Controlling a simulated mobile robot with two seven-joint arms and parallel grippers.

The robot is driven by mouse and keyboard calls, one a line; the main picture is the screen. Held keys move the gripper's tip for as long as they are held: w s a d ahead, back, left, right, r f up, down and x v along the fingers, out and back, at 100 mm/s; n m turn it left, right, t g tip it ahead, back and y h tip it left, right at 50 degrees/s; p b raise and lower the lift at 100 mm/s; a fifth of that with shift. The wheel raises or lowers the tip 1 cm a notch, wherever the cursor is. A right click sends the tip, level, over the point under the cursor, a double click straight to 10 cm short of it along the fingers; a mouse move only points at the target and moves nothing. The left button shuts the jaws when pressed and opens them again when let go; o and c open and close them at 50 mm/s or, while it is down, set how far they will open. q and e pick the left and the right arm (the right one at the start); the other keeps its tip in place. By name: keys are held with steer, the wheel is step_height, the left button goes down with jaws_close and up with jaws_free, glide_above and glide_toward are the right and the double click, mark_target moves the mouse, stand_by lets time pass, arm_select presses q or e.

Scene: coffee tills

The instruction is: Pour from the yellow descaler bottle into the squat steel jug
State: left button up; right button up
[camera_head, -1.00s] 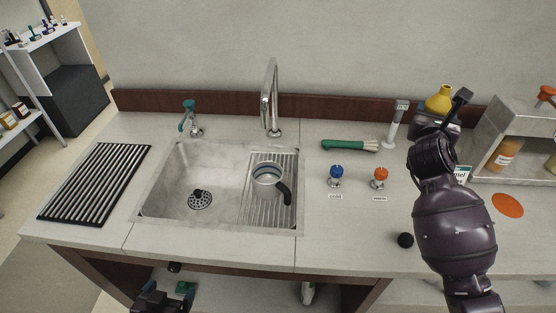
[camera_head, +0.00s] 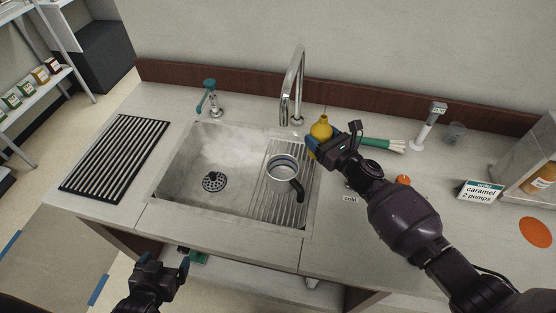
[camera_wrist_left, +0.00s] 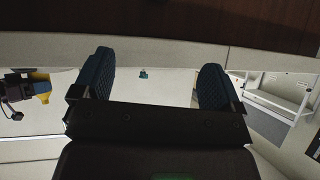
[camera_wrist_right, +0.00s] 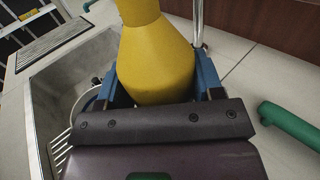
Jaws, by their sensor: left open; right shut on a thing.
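The yellow descaler bottle (camera_head: 321,130) is held by my right gripper (camera_head: 312,147) near the right rim of the sink. In the right wrist view the bottle (camera_wrist_right: 153,62) sits between the blue fingers, and it looks about upright in the head view. The squat steel jug (camera_head: 283,170), with a black handle, stands on the ribbed rack in the sink, just left of and nearer than the bottle. In the right wrist view the jug is mostly hidden behind the bottle and finger. My left gripper (camera_head: 166,265) is open and empty, low in front of the counter.
The tall steel faucet (camera_head: 293,85) rises behind the sink. A green-handled brush (camera_head: 375,143) lies right of the bottle. A black drying rack (camera_head: 117,157) lies left of the sink (camera_head: 205,150). The orange tap knob (camera_head: 403,180) is close to my right arm. A caramel sign (camera_head: 480,191) stands further right.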

mark_target(312, 157)
steer(key=shift+s+a+r+n+g+y, duration=0.3)
steer(key=shift+s+a+n+g+y, duration=0.1)
steer(key=shift+y, duration=0.1)
steer(key=shift+s, duration=0.1)
steer(key=f+n, duration=0.1)
steer(key=f+n+b, duration=0.1)
steer(key=n, duration=0.1)
steer(key=shift+s+a+f+n+g+h, duration=0.1)
steer(key=shift+a+f+n+g+h, duration=0.1)
steer(key=shift+a+n+g+h, duration=0.15)
steer(key=shift+s+a+r+n+h, duration=0.1)
steer(key=shift+a+n+h, duration=0.15)
steer(key=shift+n, duration=0.2)
steer(key=n, duration=0.1)
steer(key=f+n+h+b, duration=0.1)
steer(key=n, duration=0.1)
steer(key=n+h+b, duration=0.1)
steer(key=n, duration=0.1)
steer(key=shift+f, duration=0.35)
steer(key=shift+d+n, duration=0.1)
steer(key=shift+n, duration=0.3)
arm_select(q)
steer(key=shift+w+f, duration=0.5)
steer(key=shift+f, duration=0.05)
